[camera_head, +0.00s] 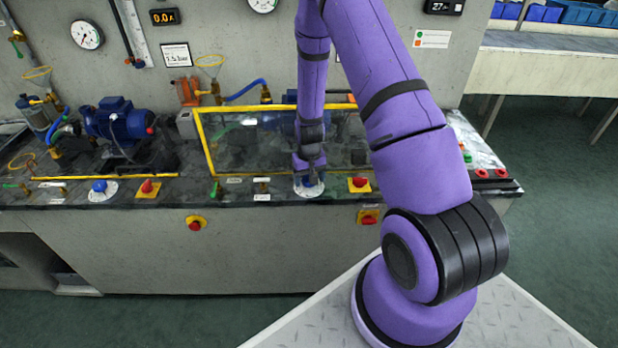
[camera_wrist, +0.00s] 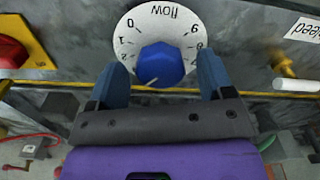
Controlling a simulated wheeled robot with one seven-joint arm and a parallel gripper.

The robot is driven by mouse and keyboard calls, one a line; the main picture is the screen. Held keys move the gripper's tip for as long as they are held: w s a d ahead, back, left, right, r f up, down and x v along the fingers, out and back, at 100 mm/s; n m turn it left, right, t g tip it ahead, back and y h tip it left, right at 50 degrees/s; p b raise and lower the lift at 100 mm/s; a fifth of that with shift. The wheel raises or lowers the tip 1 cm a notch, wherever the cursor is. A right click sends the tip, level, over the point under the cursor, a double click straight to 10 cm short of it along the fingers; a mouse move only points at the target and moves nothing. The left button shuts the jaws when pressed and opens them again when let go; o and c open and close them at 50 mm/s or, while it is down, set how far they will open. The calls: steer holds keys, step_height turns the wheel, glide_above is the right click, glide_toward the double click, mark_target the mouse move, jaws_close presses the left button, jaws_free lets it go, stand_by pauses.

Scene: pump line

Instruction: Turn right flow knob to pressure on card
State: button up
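The right flow knob is a blue knob (camera_wrist: 160,65) on a white dial marked "flow" and numbers (camera_wrist: 160,22). In the wrist view the dial's lettering is upside down, and a small pale mark shows at the knob's lower edge. My gripper (camera_wrist: 163,62) is open, with one blue finger on each side of the knob and visible gaps to it. In the head view my gripper (camera_head: 309,172) hangs over this white dial (camera_head: 309,190) and mostly hides the knob.
A red knob on a yellow plate (camera_head: 359,184) stands right of the dial, also in the wrist view (camera_wrist: 14,50). A yellow-framed clear guard (camera_head: 270,145) stands behind. Another blue knob (camera_head: 100,186) is far left. A round gauge (camera_head: 87,34) hangs on the wall.

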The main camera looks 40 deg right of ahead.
step_height(320, 180, up, 11)
stand_by(0.8)
steer(key=shift+f, duration=0.1)
steer(key=s+a+r+n+t, duration=0.1)
steer(key=s+a+r, duration=0.15)
steer(key=r, duration=0.55)
steer(key=s+a+r+t, duration=0.1)
steer(key=s+a+r, duration=0.15)
steer(key=r, duration=0.65)
steer(key=s+a+r+n+t, duration=0.1)
steer(key=s+a+r, duration=0.15)
steer(key=r, duration=0.55)
steer(key=s+a+r+n+t, duration=0.1)
steer(key=s+a+r, duration=0.2)
steer(key=s, duration=0.6)
steer(key=s+a+r+t, duration=0.1)
steer(key=s+a+r, duration=0.2)
steer(key=s+r, duration=0.5)
steer(key=shift+s+r+n, duration=0.3)
steer(key=shift+s+n, duration=0.1)
steer(key=shift+s, duration=0.75)
